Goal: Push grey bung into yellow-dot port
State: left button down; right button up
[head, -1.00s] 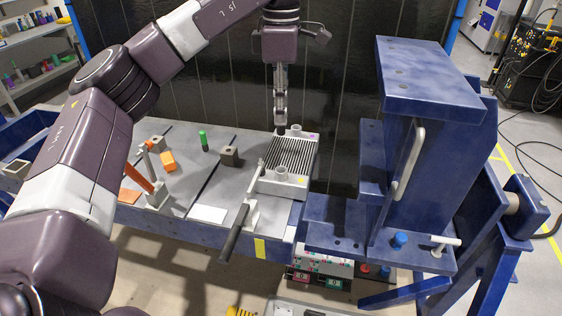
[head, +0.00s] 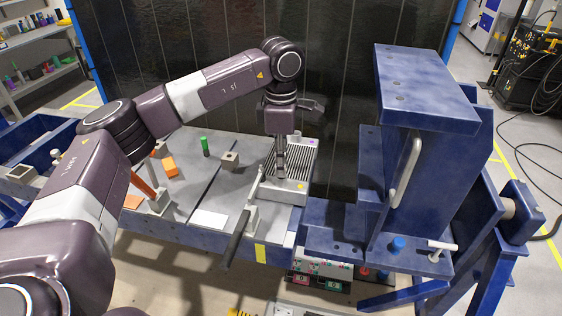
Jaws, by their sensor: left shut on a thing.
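A finned metal block (head: 298,158) lies on the grey table top. A yellow dot (head: 300,186) marks its near end, beside the near port, which my gripper largely covers. A purple dot shows at its far end. My left gripper (head: 281,172) points straight down over the near end of the block, left of the yellow dot, with its fingers shut. The grey bung cannot be made out at the fingertips, so whether it touches or sits in the port cannot be told. My right gripper is not in view.
A green peg (head: 205,147), a grey square block (head: 230,160) and an orange block (head: 169,166) stand to the left. A dark lever handle (head: 235,238) juts over the front edge. A tall blue frame (head: 425,150) stands close on the right.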

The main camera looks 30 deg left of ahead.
pick_arm(q)
jog(key=shift+f, duration=0.15)
jog(key=c, duration=1.9)
grip_release()
jog(key=shift+r, duration=0.3)
notch_tip(320, 180, up, 12)
jog(key=b, duration=0.2)
